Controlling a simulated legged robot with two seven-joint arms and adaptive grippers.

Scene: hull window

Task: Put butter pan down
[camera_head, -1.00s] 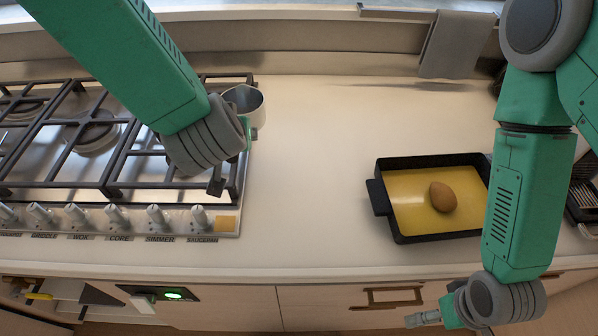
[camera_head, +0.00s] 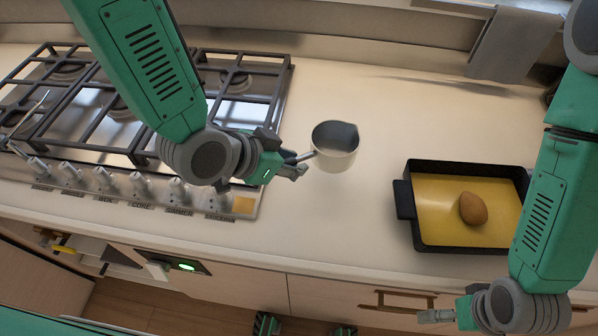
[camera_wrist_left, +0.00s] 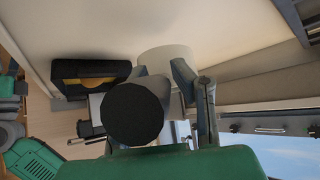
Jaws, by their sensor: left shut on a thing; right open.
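The butter pan (camera_head: 336,150) is a small white pot with a grey inside and a thin handle. My left gripper (camera_head: 296,165) is shut on its handle, and the pot is to the right of the stove. In the left wrist view the pan (camera_wrist_left: 166,60) shows beyond the fingers of my left gripper (camera_wrist_left: 190,95), with the dark round handle end in front. I cannot tell whether the pan's base touches the counter. My right gripper (camera_head: 437,316) is open and empty, low in front of the cabinet fronts.
A gas stove (camera_head: 150,105) with black grates is at the left. A black square tray (camera_head: 410,222) with yellow contents and a brown egg-shaped thing (camera_head: 473,208) sits at the right. The counter (camera_head: 340,215) between them is clear. A grey cloth (camera_head: 512,45) hangs at the back.

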